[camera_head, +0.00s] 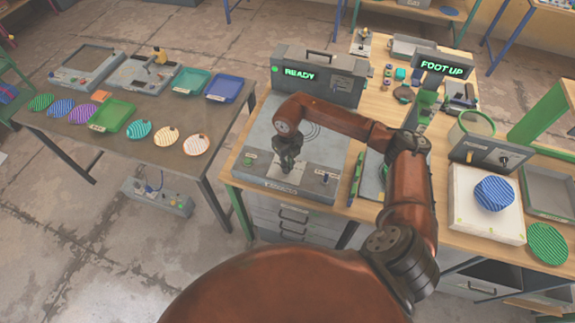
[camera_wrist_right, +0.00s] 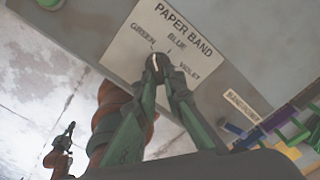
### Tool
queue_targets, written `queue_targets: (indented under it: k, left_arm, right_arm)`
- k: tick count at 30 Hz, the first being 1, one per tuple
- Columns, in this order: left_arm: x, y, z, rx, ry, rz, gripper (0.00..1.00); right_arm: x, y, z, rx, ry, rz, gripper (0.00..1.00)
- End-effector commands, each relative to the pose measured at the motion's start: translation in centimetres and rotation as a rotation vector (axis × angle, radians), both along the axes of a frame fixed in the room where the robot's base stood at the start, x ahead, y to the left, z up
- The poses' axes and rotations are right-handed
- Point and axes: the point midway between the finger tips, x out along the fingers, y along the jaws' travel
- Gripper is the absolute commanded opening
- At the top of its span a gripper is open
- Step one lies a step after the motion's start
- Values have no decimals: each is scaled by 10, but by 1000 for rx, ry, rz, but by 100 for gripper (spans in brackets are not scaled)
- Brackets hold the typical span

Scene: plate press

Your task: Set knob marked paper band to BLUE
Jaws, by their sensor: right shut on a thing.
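My right gripper (camera_head: 288,163) is over the front panel (camera_head: 315,180) of the grey press (camera_head: 345,142). In the right wrist view its two green fingers (camera_wrist_right: 162,76) are shut on a small dark knob (camera_wrist_right: 153,67) with a white pointer line. The knob sits on a pale plate (camera_wrist_right: 128,49) marked PAPER BAND, with GREEN, BLUE and VIOLET around it. The pointer faces up toward the GREEN and BLUE side; its exact mark is hard to tell. A small dark shape at the wrist view's lower left looks like my left gripper (camera_wrist_right: 66,137); its jaws are too small to read.
A READY display box (camera_head: 318,77) stands behind the panel. A FOOT UP sign (camera_head: 441,68) is to the right. A white tray (camera_head: 477,222) carries a blue striped disc (camera_head: 494,193). The left table (camera_head: 92,143) holds striped discs and trays.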

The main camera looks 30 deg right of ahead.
Motion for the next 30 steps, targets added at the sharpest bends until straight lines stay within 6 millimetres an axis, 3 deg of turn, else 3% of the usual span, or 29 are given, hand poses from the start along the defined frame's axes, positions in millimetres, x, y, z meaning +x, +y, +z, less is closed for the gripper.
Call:
queue_targets:
  k: [10, 30]
  left_arm:
    - [-10, 0, -2, 0, 13, 2, 0]
    - [-10, 0, 1, 0, 13, 2, 0]
  right_arm:
    - [-1, 2, 0, -3, 5, -287, 0]
    - [1, 8, 0, -4, 5, -833, 0]
